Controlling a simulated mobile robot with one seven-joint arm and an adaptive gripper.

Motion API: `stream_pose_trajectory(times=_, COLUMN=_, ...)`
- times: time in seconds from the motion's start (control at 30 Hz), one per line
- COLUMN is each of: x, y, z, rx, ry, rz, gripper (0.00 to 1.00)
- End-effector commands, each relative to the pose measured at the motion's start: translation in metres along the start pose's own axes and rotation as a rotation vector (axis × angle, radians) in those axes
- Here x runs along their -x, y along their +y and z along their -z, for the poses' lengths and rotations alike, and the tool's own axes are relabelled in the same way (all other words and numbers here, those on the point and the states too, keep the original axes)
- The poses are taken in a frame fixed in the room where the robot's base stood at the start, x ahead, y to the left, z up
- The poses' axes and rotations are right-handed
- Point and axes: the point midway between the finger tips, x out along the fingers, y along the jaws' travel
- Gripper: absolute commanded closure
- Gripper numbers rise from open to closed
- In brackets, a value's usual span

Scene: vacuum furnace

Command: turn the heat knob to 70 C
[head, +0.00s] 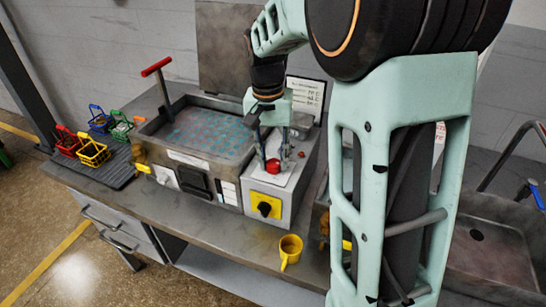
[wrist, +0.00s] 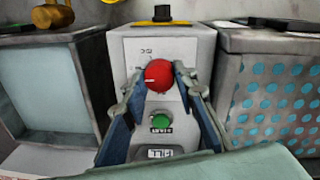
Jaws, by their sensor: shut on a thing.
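The red knob (wrist: 158,76) sits on the pale top panel of the control box (wrist: 190,50). A short white mark shows on the knob's left side, with small dial print (wrist: 147,51) above it, too small to read. My gripper (wrist: 157,73) has one finger on each side of the knob and is shut on it. In the head view, my gripper (head: 271,150) points down at the red knob (head: 273,166) from above. The fingers hide parts of the dial around the knob.
A green button (wrist: 160,121) and a small, partly covered display (wrist: 165,153) lie close to the knob. A black switch on a yellow plate (head: 265,206) is on the box front. A bath (head: 180,155) stands left, and a yellow mug (head: 290,250) stands in front.

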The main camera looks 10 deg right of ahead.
Motion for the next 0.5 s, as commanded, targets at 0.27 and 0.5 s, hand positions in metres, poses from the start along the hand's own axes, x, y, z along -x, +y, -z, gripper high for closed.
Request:
stream_pose_trajectory(times=0.27, x=0.0014, y=-0.0002, z=0.0008, rx=-0.261, ry=-0.013, rz=0.001, gripper=0.98)
stream_pose_trajectory(times=0.5, x=0.0017, y=0.0001, z=0.0012, rx=-0.488, ry=-0.026, rz=0.002, gripper=0.98)
